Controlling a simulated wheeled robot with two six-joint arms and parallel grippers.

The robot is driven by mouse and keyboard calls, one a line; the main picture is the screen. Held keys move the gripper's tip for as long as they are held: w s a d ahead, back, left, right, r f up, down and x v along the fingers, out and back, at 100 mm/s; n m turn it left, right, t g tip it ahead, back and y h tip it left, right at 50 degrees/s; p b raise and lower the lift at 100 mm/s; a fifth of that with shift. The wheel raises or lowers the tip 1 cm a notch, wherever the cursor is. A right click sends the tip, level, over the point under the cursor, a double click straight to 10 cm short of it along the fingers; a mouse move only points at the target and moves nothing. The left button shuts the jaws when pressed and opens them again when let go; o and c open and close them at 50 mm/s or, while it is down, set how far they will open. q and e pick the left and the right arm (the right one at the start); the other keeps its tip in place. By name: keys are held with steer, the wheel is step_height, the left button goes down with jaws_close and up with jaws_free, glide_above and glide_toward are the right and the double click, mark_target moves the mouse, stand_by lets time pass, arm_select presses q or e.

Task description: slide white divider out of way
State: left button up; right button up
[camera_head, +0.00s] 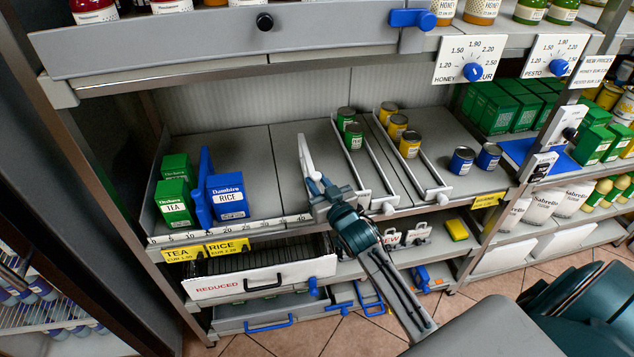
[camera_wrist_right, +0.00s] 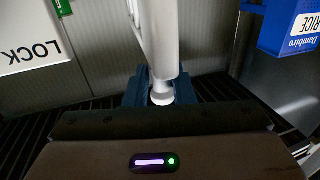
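The white divider (camera_head: 307,157) stands on the middle shelf, right of the rice box, seen nearly edge-on. My right gripper (camera_head: 318,186) reaches in from the front and is at the divider's front end. In the right wrist view the white divider (camera_wrist_right: 158,40) runs down to a round white knob, with the blue fingertips (camera_wrist_right: 161,92) close on both sides of it, so the gripper looks shut on it. The exact contact is partly hidden by the gripper body. My left gripper is not in view.
Left of the divider are a blue divider (camera_head: 203,188), a rice box (camera_head: 228,196) and green tea boxes (camera_head: 174,202). On the right are lanes of green cans (camera_head: 353,136) and yellow cans (camera_head: 409,144). The shelf between rice and divider (camera_head: 268,165) is bare.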

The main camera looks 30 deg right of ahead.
steer(key=s+b, duration=0.3)
steer(key=s, duration=0.7)
